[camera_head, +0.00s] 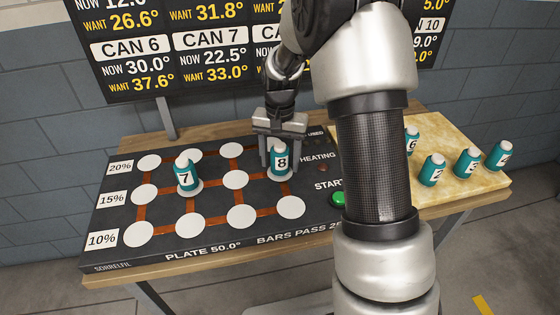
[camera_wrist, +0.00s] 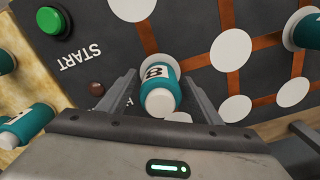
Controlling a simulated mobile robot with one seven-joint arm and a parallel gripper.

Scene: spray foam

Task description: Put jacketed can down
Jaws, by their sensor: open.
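The jacketed can marked 8 (camera_head: 281,163) is teal with a pale cap and stands upright on a white spot of the black heating plate (camera_head: 170,240). My gripper (camera_head: 280,158) is around it, with its fingers open on either side. In the wrist view, can 8 (camera_wrist: 160,90) sits between the two spread fingers (camera_wrist: 160,95), with a gap on each side. A second jacketed can, marked 7 (camera_head: 185,175), stands on another white spot to the left. Several more teal cans, such as can 3 (camera_head: 467,163), stand on the yellowish board (camera_head: 450,200) at right.
A green start button (camera_head: 338,198) and a small dark red button (camera_wrist: 97,89) lie on the plate near my gripper. Several white spots joined by brown bars are bare. A sign (camera_head: 180,60) with can temperatures stands behind the table. My arm hides part of the board.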

